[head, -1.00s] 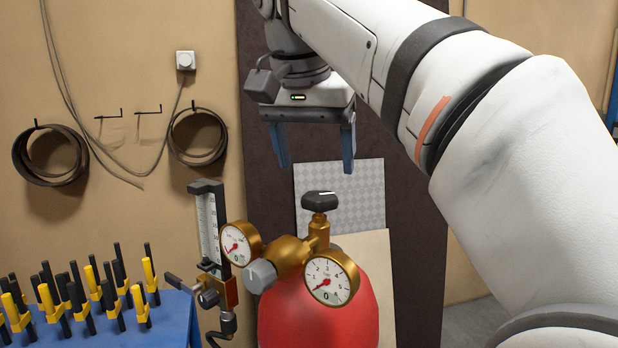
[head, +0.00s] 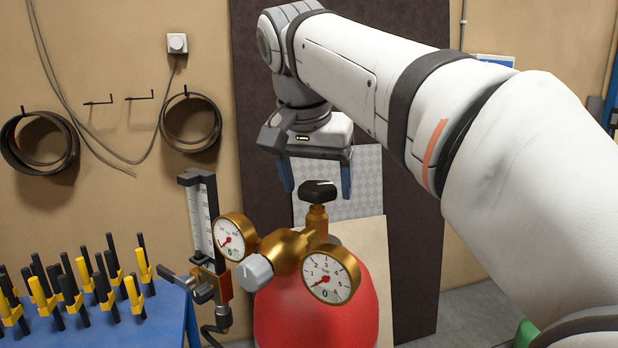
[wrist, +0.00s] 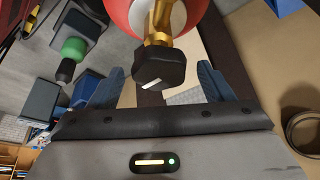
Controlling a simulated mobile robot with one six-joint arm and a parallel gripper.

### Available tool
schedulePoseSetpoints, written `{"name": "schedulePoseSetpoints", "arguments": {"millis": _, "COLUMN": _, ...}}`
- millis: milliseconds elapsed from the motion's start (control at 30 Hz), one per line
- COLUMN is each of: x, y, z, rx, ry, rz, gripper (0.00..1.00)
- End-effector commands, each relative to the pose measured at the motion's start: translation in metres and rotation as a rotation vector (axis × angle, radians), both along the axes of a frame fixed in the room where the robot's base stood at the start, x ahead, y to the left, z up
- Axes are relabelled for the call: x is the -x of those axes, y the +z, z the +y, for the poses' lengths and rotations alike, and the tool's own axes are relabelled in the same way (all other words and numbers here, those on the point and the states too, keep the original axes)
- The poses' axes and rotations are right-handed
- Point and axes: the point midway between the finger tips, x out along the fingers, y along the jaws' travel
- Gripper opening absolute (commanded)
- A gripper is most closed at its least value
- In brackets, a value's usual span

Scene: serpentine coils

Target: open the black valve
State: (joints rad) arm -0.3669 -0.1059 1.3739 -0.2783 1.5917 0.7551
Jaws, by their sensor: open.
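The black valve (head: 318,191) is a dark lobed knob with a white mark on top. It sits on a brass stem above the red cylinder (head: 315,318). In the wrist view the black valve (wrist: 159,66) shows between the fingers, its white mark facing the camera. My gripper (head: 318,184) is open, with blue fingers pointing down on either side of the knob in the head view. In the wrist view my gripper (wrist: 160,84) is empty. I cannot tell whether a finger touches the knob. The brass regulator (head: 285,250) carries a grey knob (head: 254,272).
Two gauges, left (head: 233,237) and right (head: 328,277), flank the brass body. A flowmeter (head: 203,235) stands at the left. A blue table (head: 165,318) with yellow and black clamps is at lower left. A board (head: 410,200) leans behind the cylinder.

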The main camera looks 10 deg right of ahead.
Motion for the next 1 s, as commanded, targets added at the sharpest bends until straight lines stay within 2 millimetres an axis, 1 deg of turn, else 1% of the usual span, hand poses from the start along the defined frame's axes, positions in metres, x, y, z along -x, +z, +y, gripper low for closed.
{"name": "schedulePoseSetpoints", "arguments": {"millis": 133, "x": 0.0, "y": 0.0001, "z": 0.0002, "rx": 0.0, "ry": 0.001, "rz": 0.0, "gripper": 0.74}}
{"name": "schedulePoseSetpoints", "arguments": {"millis": 667, "x": 0.0001, "y": 0.0002, "z": 0.0009, "rx": 0.0, "ry": 0.002, "rz": 0.0, "gripper": 0.3}}
{"name": "schedulePoseSetpoints", "arguments": {"millis": 700, "x": 0.0002, "y": 0.0003, "z": 0.001, "rx": 0.0, "ry": 0.002, "rz": 0.0, "gripper": 0.29}}
{"name": "schedulePoseSetpoints", "arguments": {"millis": 1000, "x": 0.0008, "y": 0.0002, "z": 0.0007, "rx": -0.001, "ry": 0.049, "rz": 0.001, "gripper": 0.29}}
